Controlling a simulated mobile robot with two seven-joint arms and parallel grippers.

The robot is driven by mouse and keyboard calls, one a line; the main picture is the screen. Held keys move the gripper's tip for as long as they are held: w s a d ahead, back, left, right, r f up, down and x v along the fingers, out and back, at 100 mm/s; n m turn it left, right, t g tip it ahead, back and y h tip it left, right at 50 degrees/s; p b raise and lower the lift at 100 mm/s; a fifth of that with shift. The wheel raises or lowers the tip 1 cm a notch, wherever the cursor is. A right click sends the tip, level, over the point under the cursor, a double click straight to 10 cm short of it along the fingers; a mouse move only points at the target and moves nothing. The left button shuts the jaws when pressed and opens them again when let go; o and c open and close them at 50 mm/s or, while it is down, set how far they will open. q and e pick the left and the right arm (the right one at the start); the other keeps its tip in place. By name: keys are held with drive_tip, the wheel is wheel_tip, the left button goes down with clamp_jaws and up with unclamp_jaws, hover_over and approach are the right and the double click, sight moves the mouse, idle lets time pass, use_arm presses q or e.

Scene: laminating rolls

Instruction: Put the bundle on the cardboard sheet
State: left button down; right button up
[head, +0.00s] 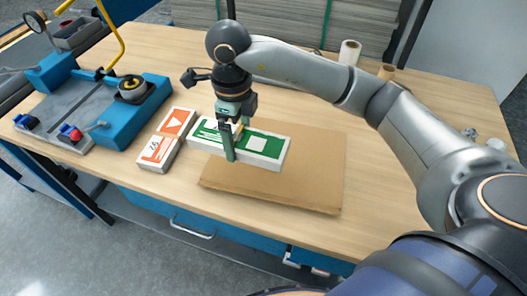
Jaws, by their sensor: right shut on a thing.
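The bundle (273,148) is a flat stack of green and white signs. It lies lengthwise across the left and upper part of the brown cardboard sheet (315,178), and its left end reaches past the sheet's left edge. My right gripper (235,138) points down and is shut on the bundle near its middle-left, with one finger in front of its near side. I cannot tell whether the bundle touches the sheet or is held just above it. The sheet's right and front parts are bare. My left gripper is not in view.
Two orange and white sign stacks (157,153) lie left of the bundle. A blue machine (138,125) with a yellow lever stands at the table's left. Rolls (349,52) stand at the back. The wooden table (375,215) is clear right of the sheet.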

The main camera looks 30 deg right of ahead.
drive_tip(key=d+f, duration=0.1)
drive_tip(key=f, duration=0.1)
drive_tip(key=d+f, duration=0.3)
drive_tip(key=d, duration=0.1)
drive_tip(key=shift+s+f, duration=0.3)
drive_tip(key=shift+f, duration=0.1)
drive_tip(key=shift+d+f, duration=0.2)
drive_tip(key=shift+f, duration=1.65)
drive_tip(key=o, duration=1.4)
wheel_tip(320, 180, up, 12)
drive_tip(key=shift+r, duration=0.15)
